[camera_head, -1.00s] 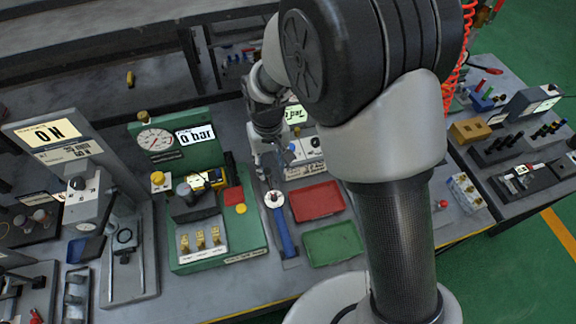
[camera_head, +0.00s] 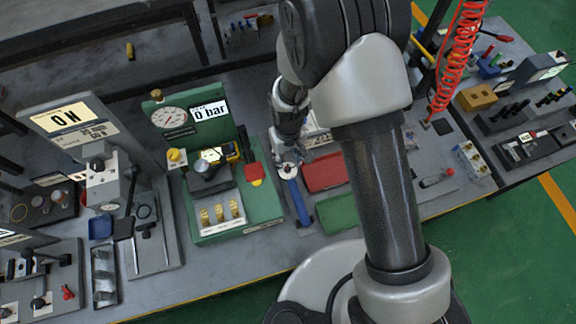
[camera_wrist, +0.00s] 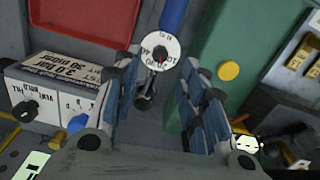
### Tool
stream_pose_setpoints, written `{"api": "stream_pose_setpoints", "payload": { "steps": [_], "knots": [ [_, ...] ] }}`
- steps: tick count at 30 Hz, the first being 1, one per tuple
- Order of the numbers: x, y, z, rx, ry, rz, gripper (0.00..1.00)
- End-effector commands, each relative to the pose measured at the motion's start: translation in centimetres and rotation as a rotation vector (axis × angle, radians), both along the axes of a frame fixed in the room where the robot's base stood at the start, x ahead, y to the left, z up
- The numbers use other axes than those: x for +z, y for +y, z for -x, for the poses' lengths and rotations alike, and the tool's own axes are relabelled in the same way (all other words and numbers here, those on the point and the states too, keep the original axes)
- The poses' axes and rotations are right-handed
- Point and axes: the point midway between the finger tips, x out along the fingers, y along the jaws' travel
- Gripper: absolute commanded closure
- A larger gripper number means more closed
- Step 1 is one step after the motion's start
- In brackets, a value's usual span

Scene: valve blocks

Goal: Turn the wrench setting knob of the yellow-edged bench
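The wrench on the yellow-edged bench (camera_head: 262,272) has a blue handle (camera_head: 300,203) and a round white dial (camera_head: 290,171) at its far end. In the wrist view the dial (camera_wrist: 160,51) shows printed marks and a small red pointer, with the blue handle (camera_wrist: 173,14) above it. My gripper (camera_head: 287,150) is over the wrench's dial end, pointing down. I cannot tell whether the fingers are level with the dial.
A green gauge block (camera_head: 238,215) reading 0 bar stands left of the wrench. A red tray (camera_head: 325,173) and a green tray (camera_head: 338,214) lie to the right.

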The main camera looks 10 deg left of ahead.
Motion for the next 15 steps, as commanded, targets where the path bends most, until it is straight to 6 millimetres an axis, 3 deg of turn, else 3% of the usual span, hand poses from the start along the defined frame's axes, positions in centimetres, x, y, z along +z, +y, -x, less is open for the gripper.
{"api": "stream_pose_setpoints", "payload": {
  "steps": [1,6,15],
  "knots": [
    [-1.4,-0.1,0.1,0.0,0.004,0.003,0.61],
    [-4.2,0.0,0.0,0.0,0.002,0.001,0.61],
    [-5.9,0.0,0.0,-0.001,-0.001,-0.001,0.61]
  ]
}}
